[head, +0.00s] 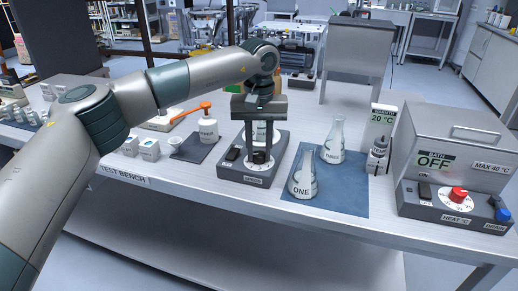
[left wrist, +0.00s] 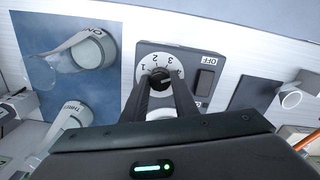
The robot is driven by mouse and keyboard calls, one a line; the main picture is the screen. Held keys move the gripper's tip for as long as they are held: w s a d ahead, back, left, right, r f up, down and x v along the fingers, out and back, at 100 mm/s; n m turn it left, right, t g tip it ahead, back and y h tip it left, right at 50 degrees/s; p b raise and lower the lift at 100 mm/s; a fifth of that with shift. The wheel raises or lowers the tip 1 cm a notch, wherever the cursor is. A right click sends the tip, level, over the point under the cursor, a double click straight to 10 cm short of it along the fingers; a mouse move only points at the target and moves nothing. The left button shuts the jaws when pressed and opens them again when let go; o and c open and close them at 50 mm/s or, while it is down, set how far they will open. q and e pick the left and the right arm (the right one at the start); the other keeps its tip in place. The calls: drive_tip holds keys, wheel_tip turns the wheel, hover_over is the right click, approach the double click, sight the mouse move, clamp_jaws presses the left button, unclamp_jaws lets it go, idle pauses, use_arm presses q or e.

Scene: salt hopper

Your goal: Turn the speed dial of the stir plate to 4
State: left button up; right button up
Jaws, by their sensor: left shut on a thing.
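The grey stir plate (head: 238,173) stands on the bench in the middle of the head view. Its speed dial (left wrist: 145,83) has a white face with the numbers 1, 2, 3 and 4 showing, and a black knob (left wrist: 160,74). My left gripper (head: 259,152) reaches down at the front of the plate and is shut on that knob; the fingers (left wrist: 161,84) hide part of the dial. I cannot tell for sure which number the knob points at. A black rocker switch (left wrist: 206,81) beside the dial has an OFF label. My right gripper is not in view.
A glass vessel stands on the plate behind my gripper, mostly hidden. Flask ONE (head: 302,178) and another flask (head: 333,142) stand on a blue mat (head: 345,195) to the right. The water bath (head: 455,150) is further right.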

use_arm(q)
drive_tip(key=shift+r+m, duration=0.15)
drive_tip(key=shift+m, duration=0.45)
drive_tip(key=o, duration=0.9)
drive_tip(key=shift+o, duration=0.8)
